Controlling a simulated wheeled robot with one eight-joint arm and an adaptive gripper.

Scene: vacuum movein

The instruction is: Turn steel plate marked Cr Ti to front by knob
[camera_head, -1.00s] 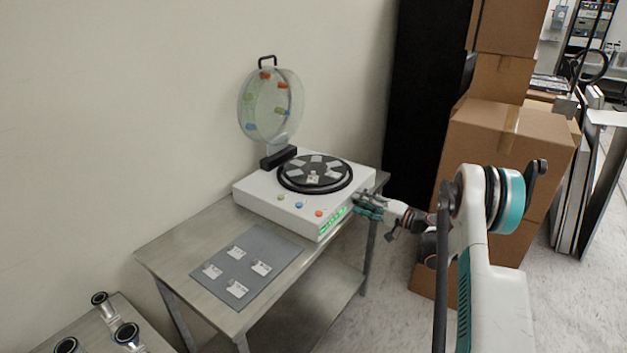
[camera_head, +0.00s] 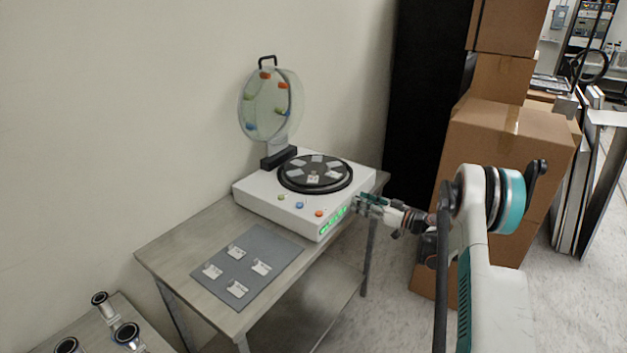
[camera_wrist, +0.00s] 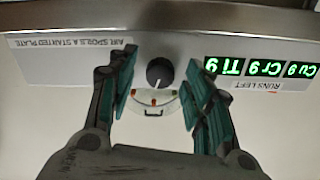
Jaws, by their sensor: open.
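The white machine (camera_head: 262,208) stands on the steel table with a round black turntable (camera_head: 315,174) on top that carries several grey plates. The plates' markings are too small to read in the head view. A round black knob (camera_wrist: 160,72) with a white pointer line sits on the machine's front face in the wrist view. In the head view my gripper (camera_head: 362,203) is at the machine's front right side.
Green displays (camera_wrist: 262,68) read Cu 9, Cr 9 and Ti 9. A clear round lid (camera_head: 270,105) stands raised behind the turntable. A grey mat (camera_head: 245,262) with several small plates lies on the table (camera_head: 190,240). Cardboard boxes (camera_head: 505,150) stand at the right.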

